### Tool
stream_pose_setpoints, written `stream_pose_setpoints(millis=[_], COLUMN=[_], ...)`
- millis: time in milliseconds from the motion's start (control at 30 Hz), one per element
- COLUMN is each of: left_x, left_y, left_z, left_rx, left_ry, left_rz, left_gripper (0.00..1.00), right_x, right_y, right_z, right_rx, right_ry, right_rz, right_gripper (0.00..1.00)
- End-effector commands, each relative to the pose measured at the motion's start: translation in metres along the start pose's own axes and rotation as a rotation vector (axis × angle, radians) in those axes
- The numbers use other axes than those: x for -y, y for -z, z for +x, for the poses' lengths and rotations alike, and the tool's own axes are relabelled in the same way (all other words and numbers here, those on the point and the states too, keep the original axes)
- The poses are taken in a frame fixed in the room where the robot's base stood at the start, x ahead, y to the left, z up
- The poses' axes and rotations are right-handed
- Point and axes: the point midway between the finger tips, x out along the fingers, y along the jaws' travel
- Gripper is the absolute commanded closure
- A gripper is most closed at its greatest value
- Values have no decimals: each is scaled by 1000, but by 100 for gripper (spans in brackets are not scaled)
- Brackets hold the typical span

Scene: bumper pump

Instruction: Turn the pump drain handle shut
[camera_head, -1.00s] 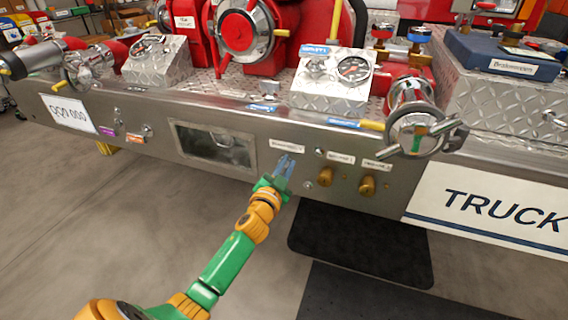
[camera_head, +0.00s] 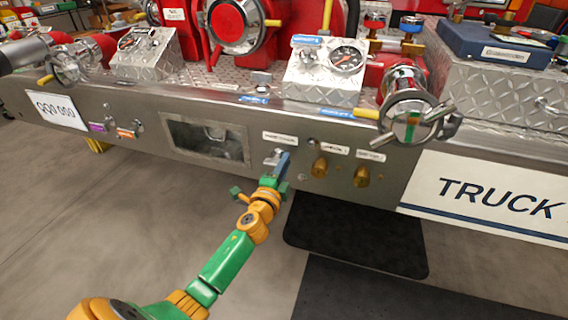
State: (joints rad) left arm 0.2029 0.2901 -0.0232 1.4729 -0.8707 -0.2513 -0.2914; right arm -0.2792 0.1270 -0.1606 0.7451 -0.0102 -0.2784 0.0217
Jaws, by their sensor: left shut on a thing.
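The pump drain handle (camera_head: 271,156) is a small grey lever on the front of the steel bumper, below a white label (camera_head: 281,138) whose text is blurred. My left gripper (camera_head: 281,163) is at the handle, its blue-grey fingers shut on it. The fingers hide part of the handle, so its exact angle is hard to read. The green and yellow left arm comes up from the bottom left. My right gripper is not in view.
Two brass knobs, one nearer (camera_head: 319,167) and one farther right (camera_head: 362,176), sit right of the handle. A recessed window (camera_head: 206,139) is to the left. The floor in front is open, with dark mats (camera_head: 355,240).

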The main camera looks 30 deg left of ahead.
Motion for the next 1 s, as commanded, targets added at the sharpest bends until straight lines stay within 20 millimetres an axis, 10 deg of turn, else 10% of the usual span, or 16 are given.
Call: stream_pose_setpoints(millis=[867, 1000], left_x=[-6, -6], left_y=[0, 0], left_z=[0, 0], left_rx=[0, 0], left_ry=[-4, -3], left_rz=[147, 147], left_gripper=[100, 55], right_x=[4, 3], right_y=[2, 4], right_z=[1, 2], right_rx=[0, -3], right_ry=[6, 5], right_rz=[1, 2], right_gripper=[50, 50])
